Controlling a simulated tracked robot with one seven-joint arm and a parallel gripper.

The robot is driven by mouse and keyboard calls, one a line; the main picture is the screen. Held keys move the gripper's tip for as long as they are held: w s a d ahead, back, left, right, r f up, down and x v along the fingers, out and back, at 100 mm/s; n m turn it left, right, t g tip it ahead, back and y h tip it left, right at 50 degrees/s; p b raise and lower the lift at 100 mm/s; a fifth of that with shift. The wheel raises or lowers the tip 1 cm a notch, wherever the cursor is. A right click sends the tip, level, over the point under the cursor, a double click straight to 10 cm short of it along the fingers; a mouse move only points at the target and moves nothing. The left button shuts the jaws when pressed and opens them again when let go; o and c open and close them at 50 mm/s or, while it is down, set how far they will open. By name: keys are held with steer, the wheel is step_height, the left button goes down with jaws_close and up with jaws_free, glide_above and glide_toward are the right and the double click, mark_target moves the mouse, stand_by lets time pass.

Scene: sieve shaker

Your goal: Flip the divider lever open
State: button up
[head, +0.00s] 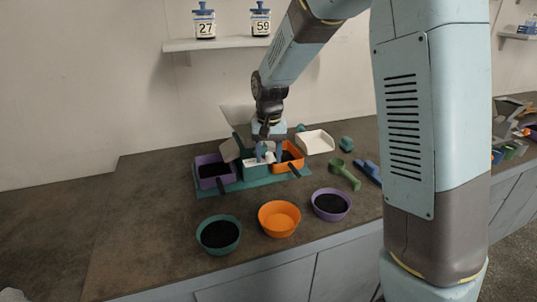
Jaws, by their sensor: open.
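The sieve shaker stands on a teal base mat (287,180) on the counter. My gripper (269,154) points down over the middle, between the teal bin and the orange tray. Its jaws are open. A small pale part (268,158) shows between the fingers. I cannot tell whether this is the divider lever or whether the fingers touch it.
In front stand a teal bowl (218,235) and a purple bowl (331,204) with dark contents, and an orange bowl (279,218). A white tray (315,142), a green scoop (343,174) and a blue tool (367,171) lie to the right. The counter's left is clear.

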mark_target(270, 153)
jaws_close()
steer(key=shift+w+d+n, duration=0.2)
steer(key=shift+n, duration=0.2)
stand_by(0.4)
jaws_free()
step_height(270, 153, up, 14)
steer(key=shift+f, duration=0.15)
stand_by(0.6)
steer(key=shift+d, duration=0.1)
